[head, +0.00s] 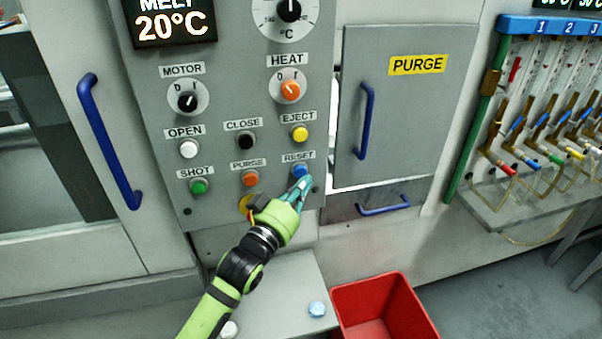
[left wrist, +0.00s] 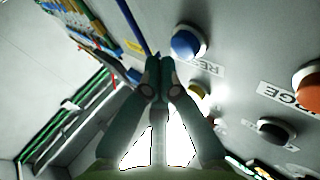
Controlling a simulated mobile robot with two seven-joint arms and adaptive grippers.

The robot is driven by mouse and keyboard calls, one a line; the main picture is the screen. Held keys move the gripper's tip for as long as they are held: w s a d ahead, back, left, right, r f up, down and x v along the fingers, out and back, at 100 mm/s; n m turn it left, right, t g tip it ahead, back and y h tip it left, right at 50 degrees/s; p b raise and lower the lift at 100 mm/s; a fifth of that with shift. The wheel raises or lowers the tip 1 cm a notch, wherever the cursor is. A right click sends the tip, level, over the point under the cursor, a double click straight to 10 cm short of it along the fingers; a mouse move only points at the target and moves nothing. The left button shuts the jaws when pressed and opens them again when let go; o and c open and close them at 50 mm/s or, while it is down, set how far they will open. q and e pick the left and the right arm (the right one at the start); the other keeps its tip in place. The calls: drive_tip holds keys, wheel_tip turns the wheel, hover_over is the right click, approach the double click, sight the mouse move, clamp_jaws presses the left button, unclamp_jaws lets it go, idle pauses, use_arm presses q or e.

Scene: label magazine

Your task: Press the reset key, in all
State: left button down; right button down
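The blue reset key (head: 300,170) sits below its RESET label on the grey control panel (head: 225,105), at the lower right. My left gripper (head: 304,183) is just below and in front of it, fingertips pointing up at the key and partly overlapping its lower edge. In the left wrist view the reset key (left wrist: 186,42) lies up and right of the fingertips (left wrist: 160,64), which are together with nothing between them. A small gap shows there; whether they touch the key I cannot tell for sure. My right gripper is not in view.
Close by are the yellow eject key (head: 300,133), orange purge key (head: 250,178), black close key (head: 245,140) and green shot key (head: 198,187). A purge door (head: 400,115) with a blue handle (head: 366,120) is at the right. A red bin (head: 385,298) stands below.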

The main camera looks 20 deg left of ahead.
use_arm(q)
drive_tip(key=shift+w+a, duration=0.1)
drive_tip(key=shift+w+a, duration=0.15)
drive_tip(key=shift+w, duration=0.15)
drive_tip(key=shift+w+a, duration=0.25)
drive_tip(key=shift+w, duration=0.1)
idle(0.7)
drive_tip(key=shift+s, duration=0.1)
drive_tip(key=shift+s+d+p, duration=0.5)
drive_tip(key=shift+s+p, duration=0.1)
drive_tip(key=shift+s, duration=0.05)
drive_tip(key=s+d+p, duration=0.1)
drive_tip(key=s, duration=0.1)
drive_tip(key=s+d+p, duration=0.1)
drive_tip(key=s, duration=0.1)
drive_tip(key=shift+d, duration=0.4)
